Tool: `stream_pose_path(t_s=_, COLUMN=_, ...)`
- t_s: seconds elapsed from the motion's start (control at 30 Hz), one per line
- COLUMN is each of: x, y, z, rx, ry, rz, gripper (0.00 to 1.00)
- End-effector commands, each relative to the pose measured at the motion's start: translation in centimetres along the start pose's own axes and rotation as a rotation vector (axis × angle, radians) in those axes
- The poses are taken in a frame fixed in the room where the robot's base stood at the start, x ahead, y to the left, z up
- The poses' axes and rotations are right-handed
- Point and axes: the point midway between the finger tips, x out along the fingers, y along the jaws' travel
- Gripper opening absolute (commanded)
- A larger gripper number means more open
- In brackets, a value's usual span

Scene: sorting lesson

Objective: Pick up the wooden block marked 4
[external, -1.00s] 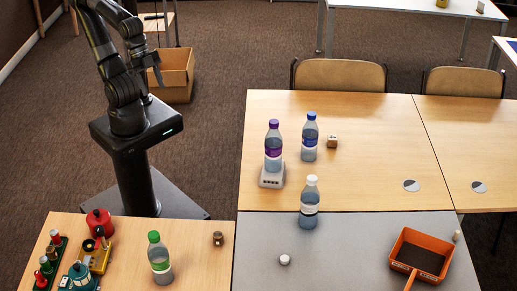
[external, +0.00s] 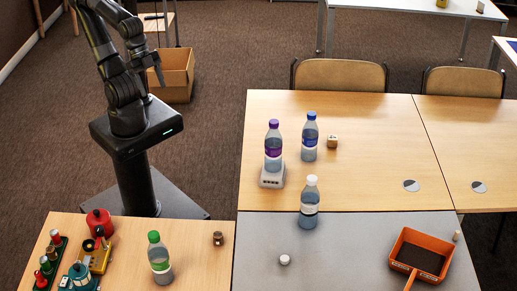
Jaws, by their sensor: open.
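A small wooden block (external: 332,142) with dark marks sits on the light wood table, just right of the blue-capped bottle (external: 309,137). Its marking is too small to read, so I cannot tell whether it is a 4. My gripper (external: 157,75) is at the upper left, raised beside my column and well away from the tables. It is open, and I see nothing in it.
A purple-capped bottle (external: 273,147) stands on a small white base. A white-capped bottle (external: 310,202) and an orange dustpan (external: 420,252) are on the grey table. A green-capped bottle (external: 159,258) and a small brown jar (external: 218,238) stand at front left. A cardboard box (external: 176,72) is on the floor.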

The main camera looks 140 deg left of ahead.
Motion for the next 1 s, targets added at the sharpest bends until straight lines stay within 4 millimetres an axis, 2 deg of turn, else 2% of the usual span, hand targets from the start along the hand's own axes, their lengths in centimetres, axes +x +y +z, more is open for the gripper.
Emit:
stream_pose_path(t_s=0.13, x=-1.0, y=0.0, z=-0.6, rx=0.0, ry=0.003, rz=0.0, gripper=0.62)
stream_pose_path(t_s=0.27, x=-4.2, y=0.0, z=-2.4, rx=0.0, ry=0.007, rz=0.0, gripper=0.62)
stream_pose_path(t_s=0.3, x=-4.9, y=-0.2, z=-3.3, rx=-0.008, ry=0.001, rz=-0.004, gripper=0.62)
stream_pose_path(t_s=0.47, x=-5.4, y=-2.2, z=-8.1, rx=-0.066, ry=-0.012, rz=-0.029, gripper=0.62)
stream_pose_path(t_s=0.57, x=-5.7, y=-3.9, z=-11.4, rx=-0.105, ry=-0.017, rz=-0.046, gripper=0.62)
stream_pose_path(t_s=0.77, x=-5.5, y=-8.6, z=-18.3, rx=-0.191, ry=-0.029, rz=-0.084, gripper=0.62)
stream_pose_path(t_s=1.0, x=-4.1, y=-16.0, z=-25.4, rx=-0.293, ry=-0.041, rz=-0.13, gripper=0.62)
